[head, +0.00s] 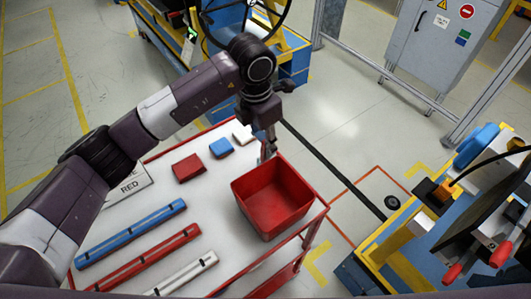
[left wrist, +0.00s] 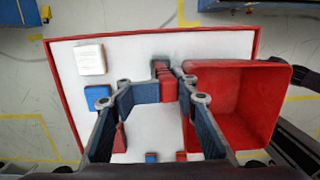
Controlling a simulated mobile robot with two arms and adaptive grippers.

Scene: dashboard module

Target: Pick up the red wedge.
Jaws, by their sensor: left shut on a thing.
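My left gripper (head: 267,150) points down beside the far left corner of the red bin (head: 272,200). In the left wrist view my gripper (left wrist: 160,88) is shut on a small red piece (left wrist: 162,69), which I take to be the red wedge. Its shape is mostly hidden between the fingers. A red block (head: 187,167) lies on the white table, in line with a blue block (head: 221,147) and a white block (head: 243,133). My right gripper does not show.
Blue (head: 130,234), red (head: 145,259) and white (head: 184,274) bars lie at the table's front. A sign reading RED (head: 130,187) is at its left edge. A yellow and blue stand (head: 400,235) is on the right, with open floor between.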

